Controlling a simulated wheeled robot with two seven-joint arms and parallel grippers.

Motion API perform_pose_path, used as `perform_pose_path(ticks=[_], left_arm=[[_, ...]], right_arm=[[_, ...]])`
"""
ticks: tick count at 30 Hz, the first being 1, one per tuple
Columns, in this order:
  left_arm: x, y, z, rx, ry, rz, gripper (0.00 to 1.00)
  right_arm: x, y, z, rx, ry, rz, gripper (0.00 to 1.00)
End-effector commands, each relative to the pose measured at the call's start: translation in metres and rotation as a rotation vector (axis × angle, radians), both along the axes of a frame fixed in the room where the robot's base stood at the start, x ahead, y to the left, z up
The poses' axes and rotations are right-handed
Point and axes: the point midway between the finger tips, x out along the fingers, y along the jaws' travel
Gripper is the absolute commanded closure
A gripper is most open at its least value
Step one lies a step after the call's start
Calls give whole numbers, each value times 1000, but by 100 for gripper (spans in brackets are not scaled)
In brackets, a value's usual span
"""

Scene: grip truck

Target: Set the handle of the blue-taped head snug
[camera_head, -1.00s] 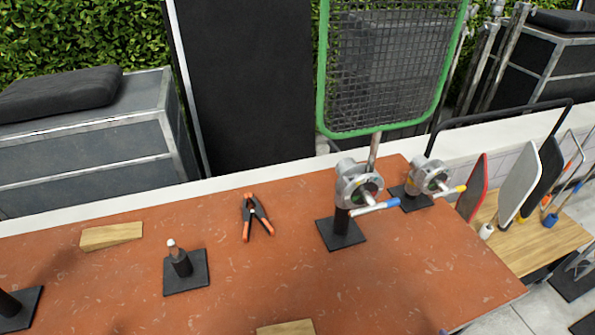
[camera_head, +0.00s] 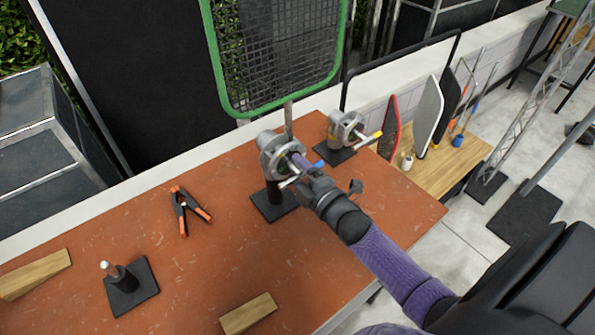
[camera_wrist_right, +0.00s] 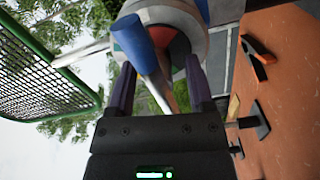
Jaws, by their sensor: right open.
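The blue-taped head (camera_head: 270,148) is a round grey metal clamp on a black post with a square base. Its handle, with a blue end (camera_head: 319,164), juts out beside my right gripper (camera_head: 296,172). In the right wrist view the blue end (camera_wrist_right: 137,42) and its metal rod show in front of the head, between the two purple fingers of my open right gripper (camera_wrist_right: 158,85). I cannot tell whether either finger touches the handle. A second, yellow-taped head (camera_head: 345,128) stands behind to the right. My left gripper is out of view.
A green-rimmed mesh panel (camera_head: 232,108) rises behind the heads. An orange-tipped clamp (camera_head: 182,212), wooden wedges (camera_head: 248,312) and a short post on a black base (camera_head: 132,287) rest on the red-brown table (camera_head: 215,260). Paddles (camera_head: 428,118) stand on a wooden surface at right.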

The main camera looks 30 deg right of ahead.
Motion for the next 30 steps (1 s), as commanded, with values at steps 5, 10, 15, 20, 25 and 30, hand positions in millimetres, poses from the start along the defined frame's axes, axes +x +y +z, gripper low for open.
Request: perform_pose_path(ticks=[5, 10, 15, 20, 25, 30], left_arm=[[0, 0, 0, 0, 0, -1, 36], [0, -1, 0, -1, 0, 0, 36], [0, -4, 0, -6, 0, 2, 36], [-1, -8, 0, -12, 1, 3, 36], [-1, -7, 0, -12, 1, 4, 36], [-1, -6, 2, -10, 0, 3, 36]], right_arm=[[2, 0, 0, 0, 0, 0, 33], [1, 0, 0, 1, 0, 0, 54], [1, 0, 0, 1, 0, 0, 90], [1, 0, 0, 1, 1, -1, 100], [1, 0, 0, 8, 2, -1, 100], [1, 0, 1, 57, 6, -1, 100]])
